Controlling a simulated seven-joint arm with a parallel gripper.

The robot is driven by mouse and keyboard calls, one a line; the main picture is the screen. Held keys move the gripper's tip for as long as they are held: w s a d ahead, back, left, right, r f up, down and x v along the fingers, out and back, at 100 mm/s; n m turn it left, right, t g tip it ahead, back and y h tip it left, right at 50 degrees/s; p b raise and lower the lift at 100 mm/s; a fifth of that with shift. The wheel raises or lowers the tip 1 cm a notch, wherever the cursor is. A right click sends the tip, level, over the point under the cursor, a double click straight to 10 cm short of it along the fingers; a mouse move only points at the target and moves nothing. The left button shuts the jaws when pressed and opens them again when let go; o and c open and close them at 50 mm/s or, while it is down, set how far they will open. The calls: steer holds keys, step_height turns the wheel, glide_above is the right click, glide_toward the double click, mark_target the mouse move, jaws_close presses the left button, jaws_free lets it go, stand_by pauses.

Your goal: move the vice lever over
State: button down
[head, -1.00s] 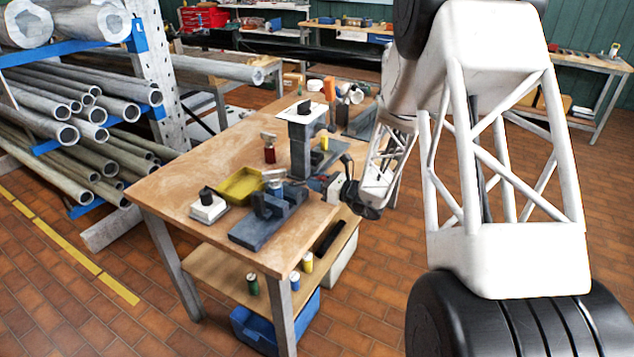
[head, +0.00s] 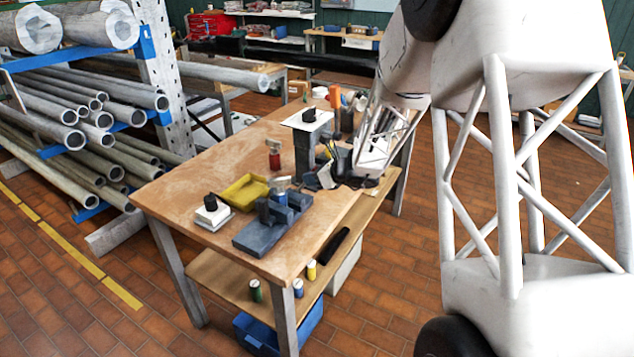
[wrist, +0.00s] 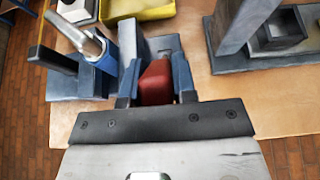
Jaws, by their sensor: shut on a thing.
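The grey-blue vice (head: 268,232) stands on the near end of the wooden bench, and in the wrist view its body (wrist: 75,82) is at upper left. A silver tube with a blue lower part (wrist: 92,42) stands tilted between its jaws. My gripper (wrist: 155,92) is at the vice's near side, its two dark fingers either side of a red block-like piece, which looks like the grip of the vice lever (wrist: 154,78). The gripper is shut on it. The rest of the lever is hidden. In the head view the gripper is small and partly hidden by my arm.
A yellow tray (head: 243,190) and a white block with a black knob (head: 211,212) lie left of the vice. A grey post with a white plate on top (head: 308,120) stands behind it. A red can (head: 274,155) is near the bench middle. The bench's left side is clear.

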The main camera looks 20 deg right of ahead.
steer(key=shift+w+a+r+g+h, duration=0.45)
steer(key=shift+w+a+g+h, duration=0.2)
steer(key=shift+g+h, duration=0.05)
steer(key=shift+w+a+r+g+h, duration=0.4)
steer(key=shift+w+a+g+h, duration=0.2)
steer(key=shift+g+h, duration=0.1)
steer(key=shift+w+a+r+g+h, duration=0.15)
steer(key=shift+w+a+g+h, duration=0.75)
steer(key=shift+g+h, duration=0.1)
steer(key=c, duration=0.9)
jaws_free()
steer(key=shift+v, duration=3.9)
